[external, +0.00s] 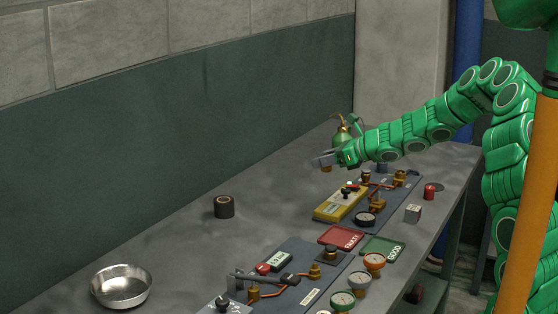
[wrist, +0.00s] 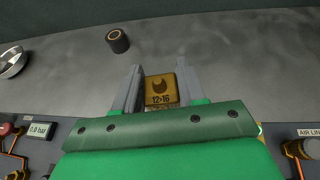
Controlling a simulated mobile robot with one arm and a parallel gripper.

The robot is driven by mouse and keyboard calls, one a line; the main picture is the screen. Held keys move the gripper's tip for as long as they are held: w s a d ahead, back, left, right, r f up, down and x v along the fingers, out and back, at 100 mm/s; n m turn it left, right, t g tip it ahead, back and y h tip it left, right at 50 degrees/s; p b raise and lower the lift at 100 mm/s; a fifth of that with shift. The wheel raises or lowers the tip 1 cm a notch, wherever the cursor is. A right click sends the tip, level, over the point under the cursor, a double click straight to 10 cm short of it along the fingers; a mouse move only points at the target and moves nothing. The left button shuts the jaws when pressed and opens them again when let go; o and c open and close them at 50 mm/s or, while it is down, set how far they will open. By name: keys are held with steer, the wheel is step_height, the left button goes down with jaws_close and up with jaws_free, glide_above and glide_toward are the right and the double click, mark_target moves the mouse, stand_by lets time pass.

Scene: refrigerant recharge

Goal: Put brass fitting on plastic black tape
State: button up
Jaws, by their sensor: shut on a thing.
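The roll of plastic black tape (external: 224,207) stands on the bench left of centre, with a brown core in its top. In the wrist view the tape (wrist: 117,41) is at the upper left, ahead of my fingers. My gripper (external: 325,160) is above the far part of the bench, to the right of and beyond the tape. In the wrist view my gripper (wrist: 160,86) is shut on a brass-coloured fitting (wrist: 161,90) marked "12-16". The fitting (external: 326,169) shows just under my fingers in the external view, clear of the tape.
A metal bowl (external: 121,286) is at the near left. A green bottle (external: 341,134) stands behind my gripper. Red (external: 341,237) and green (external: 383,248) trays, gauges and a yellow box (external: 342,204) fill the right side. The bench around the tape is clear.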

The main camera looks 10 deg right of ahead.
steer(key=shift+s+r, duration=0.2)
steer(key=shift+s, duration=0.05)
steer(key=s+a+r+n+g+y, duration=0.1)
steer(key=s+a+r+n+g, duration=0.15)
steer(key=a, duration=0.45)
steer(key=s+a+r+n+g+y, duration=0.1)
steer(key=s+a+n+g, duration=0.15)
steer(key=a, duration=0.45)
steer(key=s+a+r+n+g+y, duration=0.1)
steer(key=s+a+r+n+g, duration=0.15)
steer(key=a, duration=0.55)
glide_above(221, 201)
steer(key=shift+g, duration=0.25)
steer(key=shift+f, duration=5.4)
steer(key=shift+w+f, duration=0.15)
steer(key=shift+f, duration=1.45)
steer(key=shift+a+f, duration=0.1)
steer(key=shift+f, duration=0.05)
steer(key=o, duration=1.1)
